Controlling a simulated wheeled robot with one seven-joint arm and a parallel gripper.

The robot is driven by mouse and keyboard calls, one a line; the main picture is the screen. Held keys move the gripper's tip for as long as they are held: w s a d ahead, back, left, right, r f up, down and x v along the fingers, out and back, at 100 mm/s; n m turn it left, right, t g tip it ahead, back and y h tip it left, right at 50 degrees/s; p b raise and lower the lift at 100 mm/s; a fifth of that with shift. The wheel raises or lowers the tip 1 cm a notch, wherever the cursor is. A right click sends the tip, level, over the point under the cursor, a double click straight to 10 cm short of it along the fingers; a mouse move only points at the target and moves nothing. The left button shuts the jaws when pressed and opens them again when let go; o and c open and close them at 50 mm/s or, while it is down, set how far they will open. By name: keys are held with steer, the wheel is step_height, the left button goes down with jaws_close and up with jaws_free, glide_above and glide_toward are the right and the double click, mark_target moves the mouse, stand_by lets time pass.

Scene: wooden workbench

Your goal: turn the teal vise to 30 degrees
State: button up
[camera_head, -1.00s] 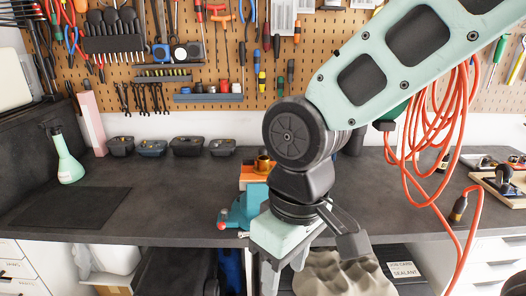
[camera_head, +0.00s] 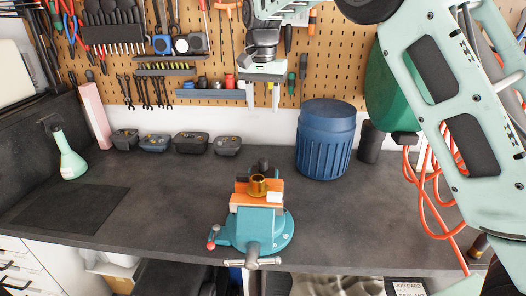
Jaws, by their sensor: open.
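The teal vise (camera_head: 245,228) stands at the front edge of the workbench (camera_head: 150,222), near the middle. My gripper (camera_head: 263,104) is raised above and behind the vise in the picture, in front of the pegboard. Its two pale fingers point down, apart and empty.
A ribbed blue bin (camera_head: 325,142) stands behind the vise to the right, beside a dark cylinder (camera_head: 370,142). Several small dark trays (camera_head: 192,144) line the back left. Orange hose (camera_head: 430,210) hangs at right.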

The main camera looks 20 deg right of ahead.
mark_target(263, 159)
step_height(263, 159, down, 17)
steer(key=p, duration=0.5)
steer(key=shift+f, duration=0.1)
jaws_close()
